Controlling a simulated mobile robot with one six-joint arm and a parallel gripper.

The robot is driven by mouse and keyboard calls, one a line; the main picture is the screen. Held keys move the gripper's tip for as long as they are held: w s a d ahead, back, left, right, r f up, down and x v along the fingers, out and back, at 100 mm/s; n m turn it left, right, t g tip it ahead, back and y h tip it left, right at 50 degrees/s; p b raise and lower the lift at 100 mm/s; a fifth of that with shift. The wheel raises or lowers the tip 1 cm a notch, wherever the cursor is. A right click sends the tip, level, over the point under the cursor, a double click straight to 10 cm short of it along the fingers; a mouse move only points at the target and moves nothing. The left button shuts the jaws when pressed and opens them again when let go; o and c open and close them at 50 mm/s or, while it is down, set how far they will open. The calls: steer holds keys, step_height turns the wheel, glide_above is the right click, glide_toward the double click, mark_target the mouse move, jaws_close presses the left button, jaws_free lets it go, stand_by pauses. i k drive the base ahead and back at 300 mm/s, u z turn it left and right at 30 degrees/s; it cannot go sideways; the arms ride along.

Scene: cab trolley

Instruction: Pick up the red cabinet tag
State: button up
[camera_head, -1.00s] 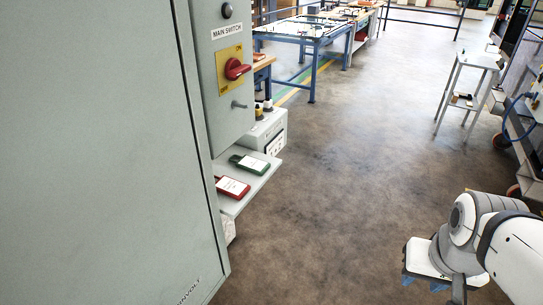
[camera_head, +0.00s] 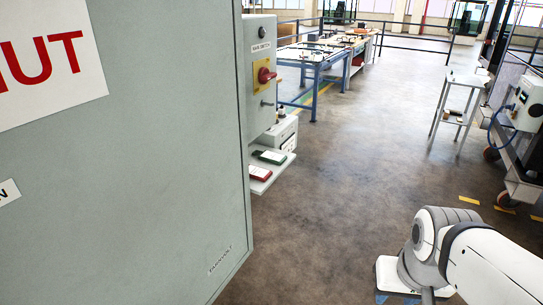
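The red cabinet tag (camera_head: 259,173) lies on a small grey shelf (camera_head: 264,184) below the main switch panel. It has a white label on its top face. A green tag (camera_head: 270,157) with a white label lies behind it on the same shelf. My arm shows at the lower right, well apart from the shelf. My gripper's fingers are not visible in this view, so I cannot see whether it holds anything.
A large grey cabinet door (camera_head: 150,170) fills the left side and stands in front of the shelf. The red main switch (camera_head: 265,75) is above the shelf. A workbench (camera_head: 314,62) stands behind, and a white side table (camera_head: 464,88) at the right. The middle floor is clear.

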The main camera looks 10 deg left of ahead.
mark_target(260, 174)
steer(key=u, duration=0.1)
steer(key=i, duration=1)
steer(key=u, duration=0.05)
